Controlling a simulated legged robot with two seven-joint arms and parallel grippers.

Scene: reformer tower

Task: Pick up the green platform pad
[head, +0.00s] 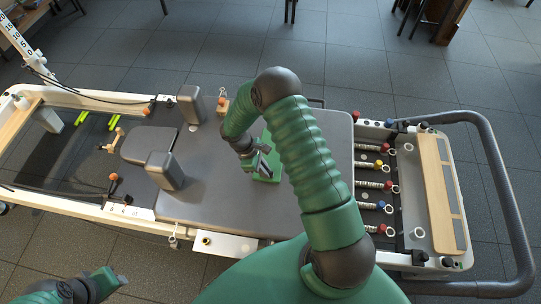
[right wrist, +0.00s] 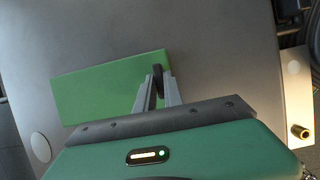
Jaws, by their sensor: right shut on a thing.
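The green platform pad (head: 266,178) is a flat green block on the grey carriage of the reformer in the head view, partly hidden by my right arm. In the right wrist view the pad (right wrist: 95,90) lies left of and between the fingers, its right end at the fingertips. My right gripper (head: 260,163) is shut on the pad; the fingers also show in the right wrist view (right wrist: 157,84). My left gripper (head: 112,281) is at the bottom left of the head view, away from the pad, and its jaw opening is unclear.
The grey carriage (head: 210,190) has two shoulder blocks (head: 164,170) and a headrest (head: 148,145) on its left. Coloured springs (head: 375,185), a wooden footboard (head: 441,190) and a grey bar (head: 505,180) stand at the right. Bare carriage surface surrounds the pad.

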